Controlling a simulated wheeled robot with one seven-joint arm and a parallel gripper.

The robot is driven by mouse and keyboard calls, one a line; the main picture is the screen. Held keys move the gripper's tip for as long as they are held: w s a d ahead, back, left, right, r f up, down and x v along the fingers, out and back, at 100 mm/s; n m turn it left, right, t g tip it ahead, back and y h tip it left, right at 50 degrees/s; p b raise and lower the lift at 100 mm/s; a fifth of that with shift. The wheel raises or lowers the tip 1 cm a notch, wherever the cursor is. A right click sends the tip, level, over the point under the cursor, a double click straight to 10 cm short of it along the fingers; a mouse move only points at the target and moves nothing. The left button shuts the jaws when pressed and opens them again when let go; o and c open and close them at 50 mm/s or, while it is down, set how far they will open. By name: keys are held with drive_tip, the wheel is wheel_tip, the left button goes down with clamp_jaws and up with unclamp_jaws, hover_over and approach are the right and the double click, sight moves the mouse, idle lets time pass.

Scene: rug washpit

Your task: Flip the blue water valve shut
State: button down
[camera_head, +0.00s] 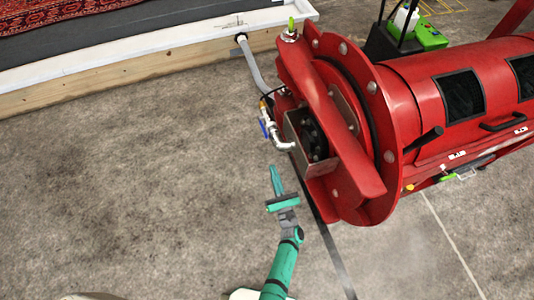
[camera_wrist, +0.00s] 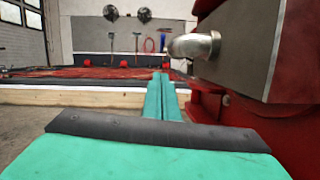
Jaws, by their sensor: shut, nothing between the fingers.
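The blue water valve handle (camera_head: 264,128) is on a metal pipe fitting (camera_head: 274,134) at the left end of the big red machine (camera_head: 430,95). My gripper (camera_head: 274,168) is green, with its fingers together and nothing held. In the head view it is below the valve in the picture, apart from it. In the wrist view my gripper's fingers (camera_wrist: 162,78) point forward, left of a silver pipe elbow (camera_wrist: 195,45) on a grey metal box (camera_wrist: 245,45).
A grey hose (camera_head: 252,65) runs from the machine to a wood-sided, white-rimmed pit (camera_head: 150,72) holding a red rug (camera_head: 50,12). The red machine stands close to the right of my gripper. Concrete floor (camera_head: 130,170) on the left is clear.

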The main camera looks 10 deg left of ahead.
drive_tip(key=s+d+r+m+h, duration=0.2)
drive_tip(key=s+r+m+h, duration=0.15)
drive_tip(key=s+m, duration=0.65)
drive_tip(key=s+d+r+m+h, duration=0.2)
drive_tip(key=s+r+m+h, duration=0.15)
drive_tip(key=s+m, duration=0.6)
drive_tip(key=s+d+r+m+g+h, duration=0.2)
drive_tip(key=s+r+m+g, duration=0.1)
drive_tip(key=s+r+m, duration=1.1)
drive_tip(key=shift+d+r+m+h, duration=0.3)
drive_tip(key=shift+r+m, duration=0.5)
drive_tip(key=shift+m, duration=2.55)
drive_tip(key=shift+a, duration=0.15)
